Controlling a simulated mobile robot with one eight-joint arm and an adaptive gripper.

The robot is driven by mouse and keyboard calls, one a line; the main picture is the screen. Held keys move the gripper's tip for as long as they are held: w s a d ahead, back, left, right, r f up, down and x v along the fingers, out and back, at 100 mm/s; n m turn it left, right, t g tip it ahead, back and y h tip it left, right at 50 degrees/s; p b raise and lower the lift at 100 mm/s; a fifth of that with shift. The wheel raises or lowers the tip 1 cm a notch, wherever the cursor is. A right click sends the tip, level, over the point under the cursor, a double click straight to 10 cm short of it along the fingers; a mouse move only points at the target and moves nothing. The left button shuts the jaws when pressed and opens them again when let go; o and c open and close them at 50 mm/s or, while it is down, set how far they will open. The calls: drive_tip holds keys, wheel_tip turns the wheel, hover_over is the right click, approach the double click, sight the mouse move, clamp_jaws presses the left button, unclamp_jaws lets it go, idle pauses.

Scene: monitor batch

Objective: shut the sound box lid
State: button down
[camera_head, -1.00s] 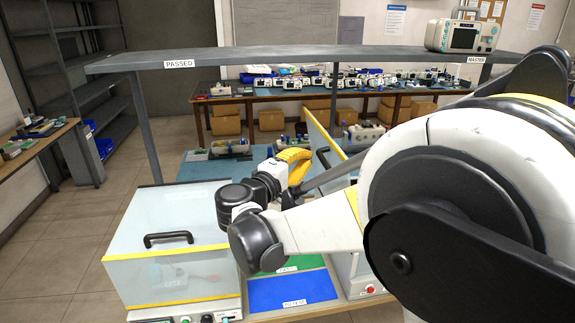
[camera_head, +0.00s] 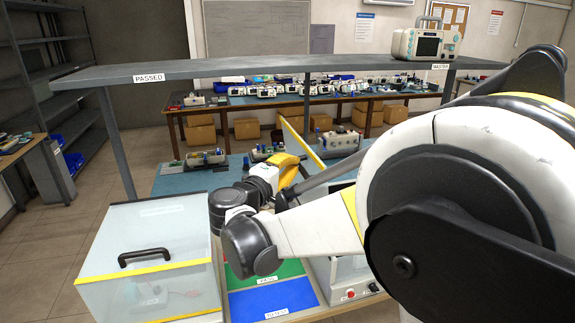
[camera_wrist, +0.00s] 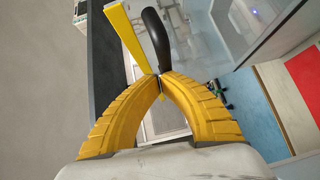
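Two boxes with clear, yellow-edged lids are in the head view. The right one (camera_head: 345,284), with a red button on its front, is partly hidden by my arm; its lid (camera_head: 300,140) stands raised. The left one (camera_head: 150,290) has its lid down, with a black handle (camera_head: 145,257). My gripper (camera_head: 290,170) is at the raised lid. In the wrist view my yellow fingers (camera_wrist: 160,77) are shut, tips together, close by the lid's yellow edge (camera_wrist: 126,35) and its black handle (camera_wrist: 157,40). I cannot tell whether they touch or pinch it.
A green mat (camera_head: 265,270) and a blue mat (camera_head: 272,300) lie between the boxes. A grey shelf (camera_head: 250,67) spans above the bench, with a device (camera_head: 425,42) on its right end. A table with several devices (camera_head: 300,97) stands behind.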

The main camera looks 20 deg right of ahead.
drive_tip(key=d+f+m+g+y+p, duration=0.25)
drive_tip(key=d+m+y+p, duration=0.3)
drive_tip(key=d, duration=2.05)
drive_tip(key=shift+d+f+m+g+y+b, duration=0.1)
drive_tip(key=shift+d+f+m+y+b, duration=0.5)
drive_tip(key=shift+d+f+y+b, duration=1.65)
drive_tip(key=shift+d+f+m+g+y+b, duration=0.15)
drive_tip(key=shift+d+f+m+y+b, duration=0.55)
drive_tip(key=shift+d+f, duration=2.9)
drive_tip(key=shift+d+f+m+g+y+b, duration=0.1)
drive_tip(key=shift+d+f+m+y+b, duration=0.95)
drive_tip(key=shift+f, duration=3.45)
drive_tip(key=shift+d+n+y+b, duration=0.25)
drive_tip(key=shift+n+y+b, duration=0.1)
drive_tip(key=shift+n+b, duration=0.15)
